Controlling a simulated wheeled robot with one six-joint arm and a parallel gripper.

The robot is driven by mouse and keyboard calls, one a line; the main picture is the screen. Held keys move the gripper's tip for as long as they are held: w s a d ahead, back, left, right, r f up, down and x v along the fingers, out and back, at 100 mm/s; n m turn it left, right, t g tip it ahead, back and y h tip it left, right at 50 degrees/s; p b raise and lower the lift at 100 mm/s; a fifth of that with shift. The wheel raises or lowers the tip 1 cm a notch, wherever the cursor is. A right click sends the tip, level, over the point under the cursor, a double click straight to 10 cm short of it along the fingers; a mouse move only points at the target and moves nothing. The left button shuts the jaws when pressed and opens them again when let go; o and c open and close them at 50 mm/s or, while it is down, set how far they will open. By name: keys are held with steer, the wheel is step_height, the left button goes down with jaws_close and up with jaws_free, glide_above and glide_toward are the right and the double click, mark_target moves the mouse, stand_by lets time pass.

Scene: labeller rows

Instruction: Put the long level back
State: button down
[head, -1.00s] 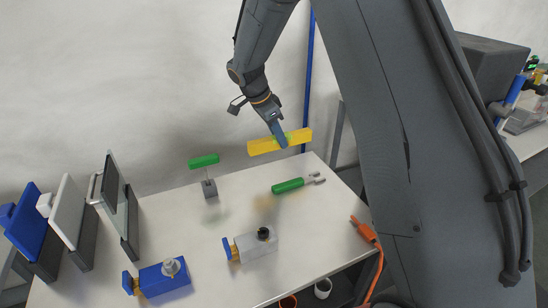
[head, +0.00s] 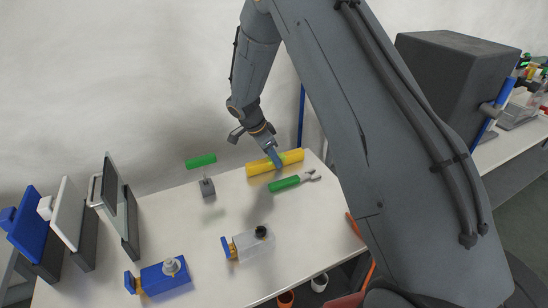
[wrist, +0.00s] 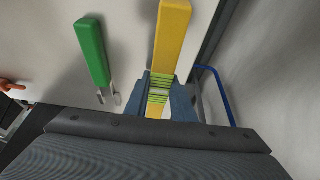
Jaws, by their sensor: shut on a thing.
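The long yellow level (head: 291,157) is at the far right of the white table, just behind the green-handled tool. My gripper (head: 274,160) is shut around its middle from above.
The green-handled tool (head: 284,184) lies close in front of the level.

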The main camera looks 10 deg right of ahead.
steer(key=shift+f, duration=0.1)
steer(key=c, duration=1.5)
jaws_free()
steer(key=shift+r, duration=0.2)
